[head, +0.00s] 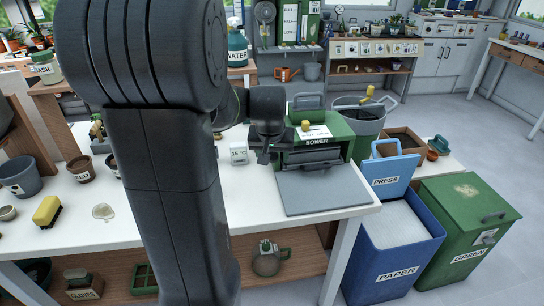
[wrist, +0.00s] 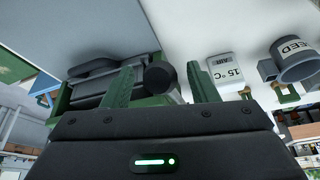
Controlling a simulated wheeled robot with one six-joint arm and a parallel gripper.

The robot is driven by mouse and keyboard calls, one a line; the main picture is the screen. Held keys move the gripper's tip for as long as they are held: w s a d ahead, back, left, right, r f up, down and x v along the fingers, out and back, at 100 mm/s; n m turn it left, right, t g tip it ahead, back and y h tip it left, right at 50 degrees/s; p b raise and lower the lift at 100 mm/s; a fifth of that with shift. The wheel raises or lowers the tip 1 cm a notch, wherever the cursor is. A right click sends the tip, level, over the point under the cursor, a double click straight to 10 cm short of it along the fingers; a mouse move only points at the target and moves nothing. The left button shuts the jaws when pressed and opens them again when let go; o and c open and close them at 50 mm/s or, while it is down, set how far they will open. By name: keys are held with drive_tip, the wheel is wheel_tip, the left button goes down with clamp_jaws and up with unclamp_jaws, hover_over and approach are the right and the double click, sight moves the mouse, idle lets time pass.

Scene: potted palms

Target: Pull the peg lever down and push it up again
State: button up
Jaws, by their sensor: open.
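The sower (head: 318,141) is a green machine with a dark grey tray in front, standing at the right end of the white table. It also shows in the wrist view (wrist: 100,90). In the wrist view a dark round peg end (wrist: 160,79), which looks like the peg lever, sticks out from the sower's side. My gripper (head: 268,152) is at the sower's left side in the head view. In the wrist view my gripper (wrist: 162,88) is open, with green fingers. The peg appears between them, not gripped. The arm hides the peg in the head view.
A white 15 °C box (head: 239,152) stands close left of my gripper. A seed pot (wrist: 295,62) shows in the wrist view. Blue paper bin (head: 398,262) and green bin (head: 468,225) stand right of the table. Table in front of the box is clear.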

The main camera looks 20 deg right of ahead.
drive_tip(key=shift+w+f, duration=0.1)
drive_tip(key=shift+f, duration=0.15)
